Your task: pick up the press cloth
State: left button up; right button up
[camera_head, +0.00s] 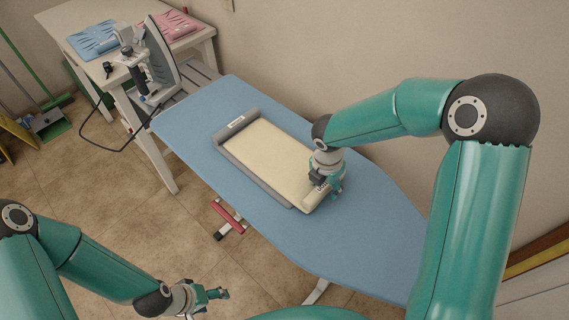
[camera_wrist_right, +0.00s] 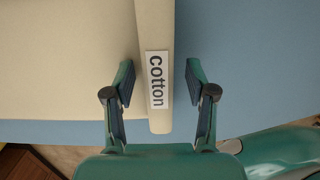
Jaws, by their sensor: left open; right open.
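A cream cloth (camera_head: 265,150) lies flat on the blue ironing board (camera_head: 190,130), with a thick rolled edge at its near right end. In the right wrist view the rolled edge (camera_wrist_right: 155,30) carries a white label reading "cotton" (camera_wrist_right: 157,79). My right gripper (camera_head: 322,190) is over that end of the cloth. Its two fingers (camera_wrist_right: 158,82) are open on either side of the labelled edge, with gaps showing on both sides. My left gripper (camera_head: 217,294) is open and empty over the floor, off the board's near side.
A grey piece (camera_head: 232,146) with a white label borders the cream cloth at its far left end and near side. An iron (camera_head: 160,60) stands upright beyond the board's left end. A wall runs behind the board.

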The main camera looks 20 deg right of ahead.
jog(key=shift+s, duration=0.1)
grip_shut()
jog(key=shift+a, duration=0.1)
dwell(0.6)
